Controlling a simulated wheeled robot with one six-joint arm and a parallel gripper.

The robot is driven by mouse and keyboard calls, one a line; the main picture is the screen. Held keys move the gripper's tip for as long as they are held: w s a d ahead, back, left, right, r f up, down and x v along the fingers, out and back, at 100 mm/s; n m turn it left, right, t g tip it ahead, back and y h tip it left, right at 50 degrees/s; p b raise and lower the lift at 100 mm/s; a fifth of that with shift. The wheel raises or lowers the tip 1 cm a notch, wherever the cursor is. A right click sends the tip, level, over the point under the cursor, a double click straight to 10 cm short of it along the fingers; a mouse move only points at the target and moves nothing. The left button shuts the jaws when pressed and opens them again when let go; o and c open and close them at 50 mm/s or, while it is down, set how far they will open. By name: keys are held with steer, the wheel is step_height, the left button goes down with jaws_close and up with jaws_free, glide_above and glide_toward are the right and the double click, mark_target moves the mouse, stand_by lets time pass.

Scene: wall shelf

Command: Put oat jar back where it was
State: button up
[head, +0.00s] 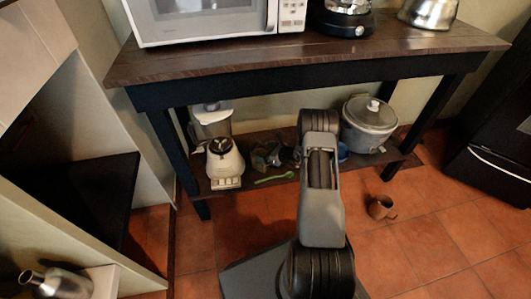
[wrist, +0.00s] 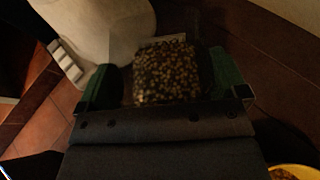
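A blender (head: 224,163) stands left on the lower shelf, also large in the wrist view (wrist: 95,25). A yellow bowl (wrist: 292,172) is at lower right. A mug (head: 381,207) is on the floor.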

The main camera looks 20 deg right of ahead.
steer(key=shift+o, duration=0.7)
steer(key=shift+r, duration=0.1)
steer(key=p+v, duration=0.4)
steer(key=v, duration=0.8)
steer(key=s+a+r+n+g+y, duration=0.1)
steer(key=s+a+r+n+g, duration=0.25)
steer(key=a+r+n, duration=0.5)
steer(key=s+a+r+n+g, duration=0.3)
steer(key=a+r+n+g, duration=0.2)
steer(key=a+r+n, duration=0.4)
steer(key=s+a+r+n+h, duration=0.1)
steer(key=s+r+n+h, duration=0.7)
steer(key=s+r+n, duration=0.2)
steer(key=s+n, duration=0.2)
steer(key=s, duration=0.1)
steer(key=shift+s+a, duration=0.25)
